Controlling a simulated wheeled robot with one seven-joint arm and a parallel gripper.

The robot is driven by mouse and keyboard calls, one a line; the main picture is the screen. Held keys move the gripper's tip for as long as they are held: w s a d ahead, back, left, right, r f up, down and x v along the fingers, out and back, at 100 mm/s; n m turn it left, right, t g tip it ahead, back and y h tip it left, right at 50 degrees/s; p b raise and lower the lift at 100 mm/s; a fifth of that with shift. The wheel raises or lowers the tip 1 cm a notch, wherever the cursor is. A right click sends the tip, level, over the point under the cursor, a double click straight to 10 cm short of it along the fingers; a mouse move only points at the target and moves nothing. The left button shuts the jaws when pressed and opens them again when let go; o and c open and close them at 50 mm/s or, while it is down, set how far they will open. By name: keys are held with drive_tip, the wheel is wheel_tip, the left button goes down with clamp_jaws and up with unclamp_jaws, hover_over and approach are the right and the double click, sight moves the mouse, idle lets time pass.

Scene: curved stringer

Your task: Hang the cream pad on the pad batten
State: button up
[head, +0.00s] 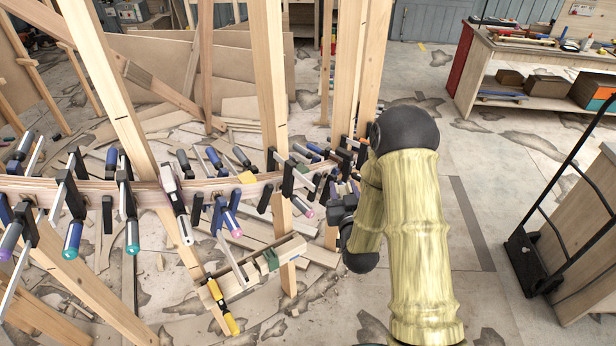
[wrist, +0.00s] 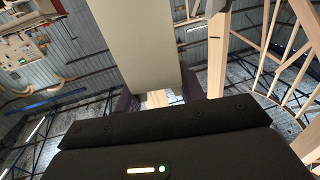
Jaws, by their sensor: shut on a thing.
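The cream pad (wrist: 145,45) shows in the wrist view as a broad pale slab, rising from between the dark fingers of my gripper (wrist: 158,94). My gripper is shut on it. In the head view I cannot make out the pad; my arm covers that area. The pad batten seems to be the short pale wooden rail (head: 233,284) low in the middle of the head view, fixed across the posts. Small green and pale pieces sit on its top edge. My arm is to the right of the batten, apart from it.
A curved laminated strip (head: 145,194) crowded with clamps crosses the upright posts (head: 272,90) left of my arm. A workbench (head: 530,75) and a hand truck (head: 525,262) stand right. Some floor right of my arm is open.

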drive_tip(key=d+f+m+h+b, duration=0.1)
drive_tip(key=d+f+b, duration=0.4)
drive_tip(key=f+b, duration=0.5)
wheel_tip(320, 180, down, 3)
drive_tip(key=shift+d+h, duration=0.2)
drive_tip(key=shift+h, duration=0.2)
drive_tip(key=shift+w, duration=0.15)
